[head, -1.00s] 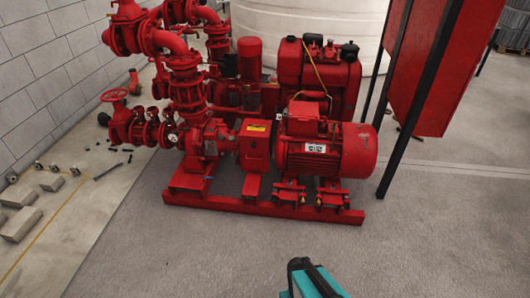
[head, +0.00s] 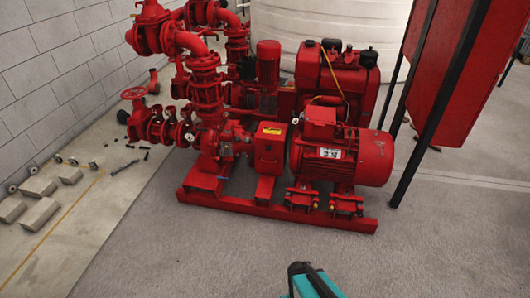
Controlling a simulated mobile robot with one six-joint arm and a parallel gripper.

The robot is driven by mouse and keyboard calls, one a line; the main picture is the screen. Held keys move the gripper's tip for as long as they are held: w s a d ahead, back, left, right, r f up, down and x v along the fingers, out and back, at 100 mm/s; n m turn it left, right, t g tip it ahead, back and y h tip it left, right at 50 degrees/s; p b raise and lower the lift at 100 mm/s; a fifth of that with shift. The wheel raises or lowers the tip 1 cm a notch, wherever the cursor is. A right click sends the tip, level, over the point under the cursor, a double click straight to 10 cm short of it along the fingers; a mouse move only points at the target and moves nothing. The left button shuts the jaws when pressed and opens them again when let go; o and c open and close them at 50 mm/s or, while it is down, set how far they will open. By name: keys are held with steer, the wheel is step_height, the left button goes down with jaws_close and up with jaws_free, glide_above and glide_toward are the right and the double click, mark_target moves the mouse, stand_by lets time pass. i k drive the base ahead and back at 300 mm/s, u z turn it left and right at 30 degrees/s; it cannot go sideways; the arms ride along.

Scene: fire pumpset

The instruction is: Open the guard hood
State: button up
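The guard hood (head: 269,150) is a red box-shaped cover with a yellow label on its upper front. It sits between the pump (head: 222,143) on its left and the red electric motor (head: 345,157) on its right, and looks closed. What is under it is hidden. A teal and black part of my own body shows at the bottom edge, well in front of the pumpset. My gripper's fingers are not in view.
The pumpset stands on a red base frame (head: 270,211). Grey floor (head: 210,255) in front is clear. Concrete blocks (head: 40,217) and small loose parts lie left. A red cabinet (head: 470,75) on black legs stands right. A white tank (head: 325,30) is behind.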

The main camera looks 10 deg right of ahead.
mark_target(273, 135)
steer(key=u, duration=0.05)
steer(key=i, duration=0.9)
steer(key=u, duration=1.15)
steer(key=k, duration=0.45)
steer(key=u, duration=0.45)
